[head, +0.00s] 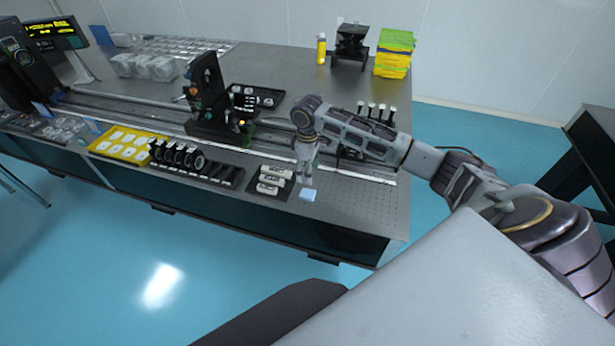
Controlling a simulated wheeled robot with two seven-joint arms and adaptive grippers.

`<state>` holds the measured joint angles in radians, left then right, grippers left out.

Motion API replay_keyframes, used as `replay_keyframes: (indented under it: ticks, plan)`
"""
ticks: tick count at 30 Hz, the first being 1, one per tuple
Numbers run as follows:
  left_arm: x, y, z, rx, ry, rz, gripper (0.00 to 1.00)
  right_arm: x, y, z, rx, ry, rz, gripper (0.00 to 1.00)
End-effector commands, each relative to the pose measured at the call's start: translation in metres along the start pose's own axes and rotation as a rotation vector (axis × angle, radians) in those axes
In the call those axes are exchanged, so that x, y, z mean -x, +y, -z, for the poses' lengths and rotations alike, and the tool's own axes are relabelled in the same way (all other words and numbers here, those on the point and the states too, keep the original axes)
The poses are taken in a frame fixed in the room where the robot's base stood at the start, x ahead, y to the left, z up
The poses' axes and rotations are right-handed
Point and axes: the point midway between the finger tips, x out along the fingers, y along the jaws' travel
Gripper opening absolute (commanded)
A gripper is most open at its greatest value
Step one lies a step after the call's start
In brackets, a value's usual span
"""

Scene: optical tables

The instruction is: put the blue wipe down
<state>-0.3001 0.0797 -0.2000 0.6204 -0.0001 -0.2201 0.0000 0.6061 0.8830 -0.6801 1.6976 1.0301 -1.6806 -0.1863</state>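The blue wipe (308,195) is a small light-blue square near the front edge of the optical table (345,205), at its right part. My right gripper (304,174) points down just behind and above the wipe, with its fingertips close to it. The fingers are too small to show whether they are open or shut, or whether they touch the wipe. My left gripper is out of view.
A dark tray with white pieces (270,181) lies just left of the wipe. A rack of round black optics (190,160) and a yellow tray (128,145) stand further left. A rail (150,118) with a mount (208,100) runs behind. Bare tabletop lies right of the wipe.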

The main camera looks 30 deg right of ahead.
Motion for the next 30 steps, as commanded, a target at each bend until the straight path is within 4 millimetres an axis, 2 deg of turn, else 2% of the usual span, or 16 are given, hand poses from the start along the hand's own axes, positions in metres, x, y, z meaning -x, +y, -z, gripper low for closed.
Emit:
replay_keyframes:
  ticks: [6,30]
  plan:
    - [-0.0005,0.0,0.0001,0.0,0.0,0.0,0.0,0.0068,-0.0001,-0.0002,0.0,0.0,0.0,0.6]
    - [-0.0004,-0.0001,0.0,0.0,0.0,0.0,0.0,0.0037,-0.0051,0.0017,0.006,0.003,0.001,0.6]
